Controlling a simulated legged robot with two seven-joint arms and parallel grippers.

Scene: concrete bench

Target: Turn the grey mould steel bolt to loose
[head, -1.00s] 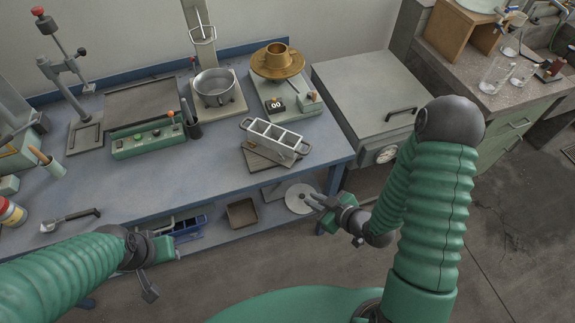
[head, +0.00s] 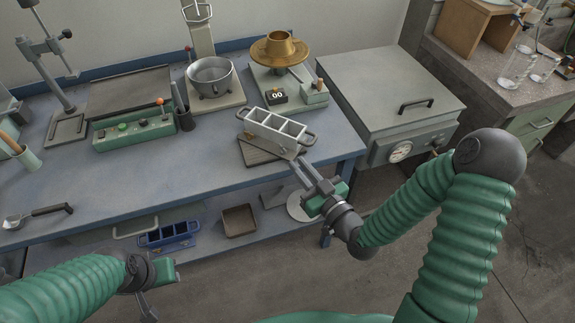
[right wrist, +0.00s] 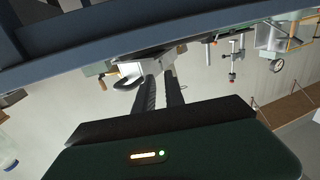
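The grey steel mould (head: 275,128), with several open compartments and a loop handle at each end, sits slightly tilted on a dark base plate (head: 262,150) near the bench's front edge. The bolt is too small to make out clearly; the right gripper's tips are near the mould's front right side. My right gripper (head: 300,164) reaches up from the front right, its fingers apart. In the right wrist view the two fingers (right wrist: 160,76) are apart with nothing seen between them, and a pale metal shape, likely the mould (right wrist: 135,68), lies beyond. My left gripper (head: 158,285) hangs low at the left, away from the mould.
The blue bench (head: 130,185) holds a green control box (head: 134,133), a metal pot (head: 211,76) and a scale (head: 310,95) with a brass pan. A grey oven cabinet (head: 385,80) stands right of the bench.

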